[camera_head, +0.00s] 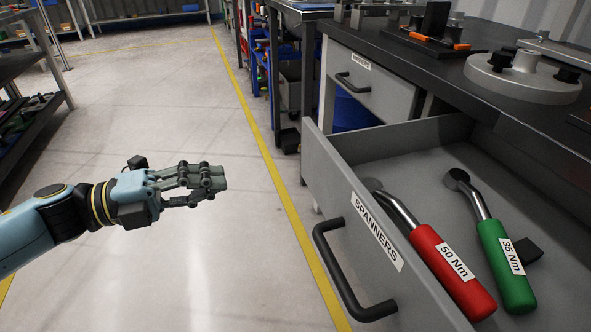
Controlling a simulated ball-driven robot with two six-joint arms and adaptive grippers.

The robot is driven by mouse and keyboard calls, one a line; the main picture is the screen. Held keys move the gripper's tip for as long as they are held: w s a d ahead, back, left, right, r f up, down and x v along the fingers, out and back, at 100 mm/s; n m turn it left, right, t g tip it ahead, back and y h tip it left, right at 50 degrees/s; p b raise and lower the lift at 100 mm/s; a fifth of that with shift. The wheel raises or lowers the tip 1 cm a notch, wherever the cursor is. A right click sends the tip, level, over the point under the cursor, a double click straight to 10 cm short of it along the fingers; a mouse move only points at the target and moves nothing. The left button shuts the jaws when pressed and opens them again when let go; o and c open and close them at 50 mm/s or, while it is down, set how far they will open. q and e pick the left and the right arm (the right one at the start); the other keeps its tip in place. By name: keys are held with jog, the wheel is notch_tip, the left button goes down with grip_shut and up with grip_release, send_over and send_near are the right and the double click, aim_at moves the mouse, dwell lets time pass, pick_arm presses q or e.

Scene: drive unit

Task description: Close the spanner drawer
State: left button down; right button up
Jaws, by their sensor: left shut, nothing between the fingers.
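The spanner drawer (328,176) is a grey drawer under the dark workbench at the right, pulled well open. Its front carries a "SPANNERS" label (377,230) and a black bar handle (340,275). A red-handled spanner (452,272) marked 50 Nm and a green-handled spanner (505,266) marked 35 Nm lie inside it. My left gripper (222,178) is shut and empty, in the air over the floor. It is left of the drawer front, apart from it and from the handle. My right gripper is not in view.
The workbench top (480,90) holds a round grey part (522,78) and other fixtures. A second, smaller drawer (372,85) beyond looks shut. Shelving (30,110) stands at the far left. The floor between is clear, with a yellow line (262,145).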

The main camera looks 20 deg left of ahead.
aim_at(308, 162)
pick_arm(q)
jog(key=x, duration=1.2)
jog(key=shift+w+b, duration=0.15)
jog(key=shift+b, duration=0.15)
jog(key=shift+w+d, duration=0.25)
jog(key=shift+d, duration=0.15)
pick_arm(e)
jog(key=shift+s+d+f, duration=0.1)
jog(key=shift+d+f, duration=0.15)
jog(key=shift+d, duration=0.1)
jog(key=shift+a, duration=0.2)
